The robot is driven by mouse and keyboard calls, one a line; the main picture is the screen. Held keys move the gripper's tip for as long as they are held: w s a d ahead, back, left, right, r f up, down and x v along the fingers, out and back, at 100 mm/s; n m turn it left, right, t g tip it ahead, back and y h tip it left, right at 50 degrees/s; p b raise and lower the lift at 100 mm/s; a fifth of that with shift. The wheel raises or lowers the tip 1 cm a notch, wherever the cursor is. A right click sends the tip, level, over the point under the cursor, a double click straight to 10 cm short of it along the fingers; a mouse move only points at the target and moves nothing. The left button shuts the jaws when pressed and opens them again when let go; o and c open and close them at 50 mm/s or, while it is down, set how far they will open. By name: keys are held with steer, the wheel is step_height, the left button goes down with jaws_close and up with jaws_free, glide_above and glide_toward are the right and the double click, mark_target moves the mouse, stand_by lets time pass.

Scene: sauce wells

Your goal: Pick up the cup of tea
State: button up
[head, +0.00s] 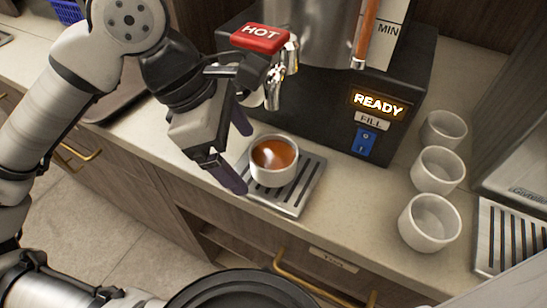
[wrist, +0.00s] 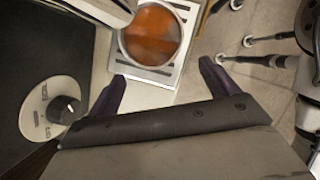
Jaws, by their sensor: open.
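The cup of tea (head: 273,161) is a white cup with reddish-brown tea in it. It stands upright on the slotted metal drip tray (head: 295,196) below the dispenser tap. In the wrist view the cup (wrist: 151,35) is at the top centre, ahead of the finger tips. My gripper (head: 237,151) is open just left of the cup, one purple finger towards the machine and the other towards the counter's front edge. In the wrist view my gripper (wrist: 165,82) shows both fingers spread, with nothing between them.
The black dispenser (head: 330,110) with a lit READY sign and red HOT handle (head: 260,38) stands behind the cup, its tap (head: 275,90) close by. Several empty white cups, including the nearest (head: 429,222), stand at the right. Another slotted tray (head: 512,235) is at far right.

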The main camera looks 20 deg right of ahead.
mark_target(271, 151)
steer(key=d, duration=0.1)
steer(key=s+d, duration=0.1)
steer(key=d, duration=0.1)
steer(key=d+p, duration=0.1)
steer(key=shift+s+d+f, duration=0.15)
steer(key=shift+s+f, duration=0.05)
steer(key=shift+f, duration=0.35)
steer(key=c, duration=1.3)
steer(key=shift+d+r, duration=0.15)
steer(key=shift+r, duration=0.05)
steer(key=shift+r, duration=0.1)
